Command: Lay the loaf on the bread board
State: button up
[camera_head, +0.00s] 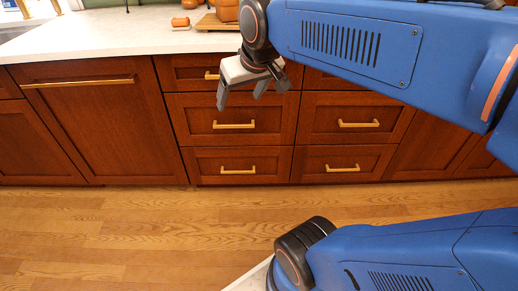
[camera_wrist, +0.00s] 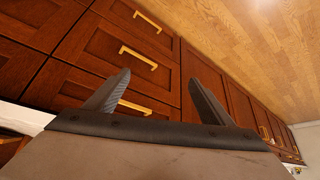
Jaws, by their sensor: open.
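My gripper (camera_head: 240,97) is open and empty. It hangs in front of the drawers, below the counter edge, with its fingers pointing down. In the wrist view its two fingers (camera_wrist: 158,80) stand apart with only drawer fronts and floor beyond them. A wooden board (camera_head: 207,23) lies on the counter at the top, partly hidden by my arm. An orange-brown rounded block (camera_head: 227,10), cut off by the top edge, appears to stand on or behind the board. I cannot tell whether it is the loaf. No other clear loaf shows.
A white counter (camera_head: 110,33) runs above dark wood drawers with brass handles (camera_head: 234,125). Small orange things (camera_head: 181,22) sit left of the board. A sink (camera_head: 14,32) is at the far left. The wooden floor (camera_head: 130,225) before the cabinets is clear.

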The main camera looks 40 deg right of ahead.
jog(key=s+a+f+n+g, duration=0.1)
jog(key=s+a+f, duration=0.1)
jog(key=s+f, duration=0.8)
jog(key=shift+s+a+f+g+y, duration=0.15)
jog(key=shift+s+a+g+y, duration=0.2)
jog(key=shift+s, duration=0.65)
